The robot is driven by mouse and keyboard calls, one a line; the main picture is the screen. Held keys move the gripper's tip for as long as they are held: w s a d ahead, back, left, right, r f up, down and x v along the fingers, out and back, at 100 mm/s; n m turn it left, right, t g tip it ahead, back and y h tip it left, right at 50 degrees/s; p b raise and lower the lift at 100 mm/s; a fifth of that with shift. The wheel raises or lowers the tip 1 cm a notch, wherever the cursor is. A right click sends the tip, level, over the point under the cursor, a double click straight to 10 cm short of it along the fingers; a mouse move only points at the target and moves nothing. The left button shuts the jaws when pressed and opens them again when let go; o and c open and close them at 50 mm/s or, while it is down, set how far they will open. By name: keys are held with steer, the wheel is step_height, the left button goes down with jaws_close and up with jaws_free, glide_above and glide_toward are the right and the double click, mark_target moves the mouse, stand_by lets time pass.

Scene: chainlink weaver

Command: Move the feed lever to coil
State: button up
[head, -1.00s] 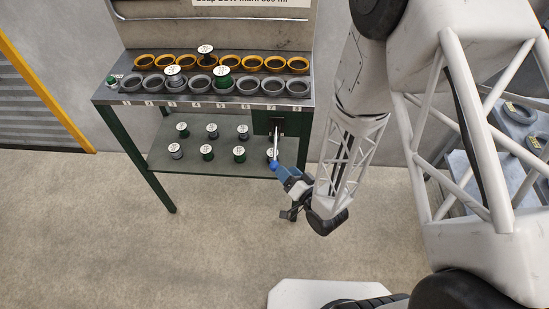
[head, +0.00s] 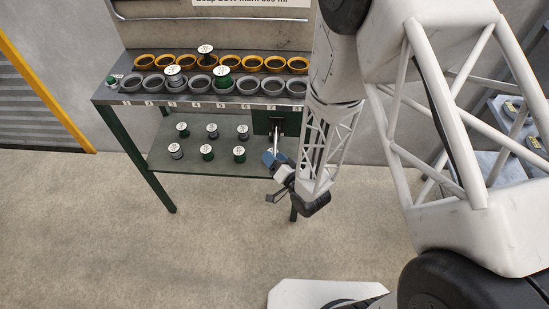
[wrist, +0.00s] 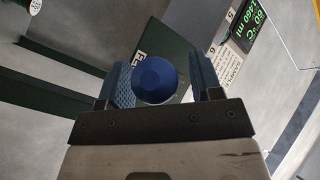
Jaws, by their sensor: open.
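The feed lever's silver rod (head: 276,138) comes down from a dark green box (head: 285,121) under the right end of the bench. In the wrist view its blue round knob (wrist: 155,80) shows between my gripper's two blue-padded fingers (wrist: 163,85). The knob is closer to the left finger; whether it touches is not clear. My gripper (head: 271,160) is open around the knob, below the bench's right end in the head view. A green plate (wrist: 180,55) with partly hidden white letters is behind the knob. The coil mark cannot be read.
Grey and yellow rings with several spools stand on the bench top (head: 130,95). More spools stand on the lower shelf (head: 160,160), left of my gripper. A bench leg (head: 294,205) is close by. A display panel (wrist: 248,30) shows at upper right.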

jaws_close()
